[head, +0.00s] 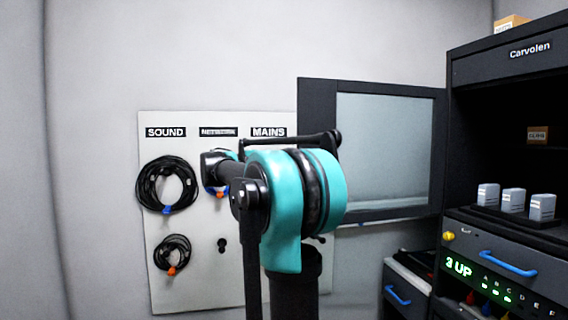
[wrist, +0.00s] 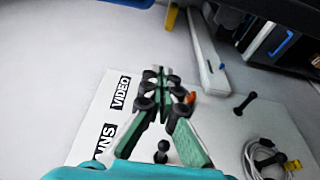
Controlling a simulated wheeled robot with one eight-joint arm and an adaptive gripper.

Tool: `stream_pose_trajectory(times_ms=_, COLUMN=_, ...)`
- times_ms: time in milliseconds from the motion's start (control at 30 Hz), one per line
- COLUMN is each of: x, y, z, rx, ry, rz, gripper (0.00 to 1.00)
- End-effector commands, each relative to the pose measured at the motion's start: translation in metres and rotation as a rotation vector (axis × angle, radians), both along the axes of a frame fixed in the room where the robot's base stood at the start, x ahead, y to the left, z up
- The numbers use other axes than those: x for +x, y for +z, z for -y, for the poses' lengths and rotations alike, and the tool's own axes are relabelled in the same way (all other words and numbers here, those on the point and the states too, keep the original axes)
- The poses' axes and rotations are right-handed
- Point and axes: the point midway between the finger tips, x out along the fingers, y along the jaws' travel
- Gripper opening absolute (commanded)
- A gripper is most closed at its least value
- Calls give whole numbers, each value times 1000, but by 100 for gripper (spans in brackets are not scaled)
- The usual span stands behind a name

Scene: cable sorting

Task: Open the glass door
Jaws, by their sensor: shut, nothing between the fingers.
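The glass door (head: 385,150) is a pale pane in a wide dark frame. In the head view it stands swung out to the left of the black cabinet (head: 450,95), with its right edge at the cabinet's left side. My arm overlaps the door's lower left part. My gripper (wrist: 160,75) has green-padded black fingers, which come together at the tips in the wrist view. It is shut and empty, over the white cable board. In the head view my arm hides the fingers. I cannot pick out the door for sure in the wrist view.
The white board (head: 205,285) on the wall carries coiled black cables (head: 167,185) under labels. A white cable with a yellow tag (wrist: 292,164) hangs near my gripper. The cabinet has grey adapters (head: 513,200) on a shelf and a blue-handled drawer (head: 508,263). Bare wall lies left.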

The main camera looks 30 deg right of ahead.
Motion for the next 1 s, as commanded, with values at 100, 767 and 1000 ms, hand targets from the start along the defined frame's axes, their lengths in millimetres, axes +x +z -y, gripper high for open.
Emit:
stream_pose_trajectory(times_ms=100, x=-3, y=0, z=-28, rx=0, ry=6, rz=0, gripper=0)
stream_pose_trajectory(times_ms=767, x=-13, y=-1, z=-100, rx=2, ry=1, rz=0, gripper=0)
stream_pose_trajectory(times_ms=1000, x=-31, y=-75, z=-88, rx=167, ry=29, rz=-26, gripper=0)
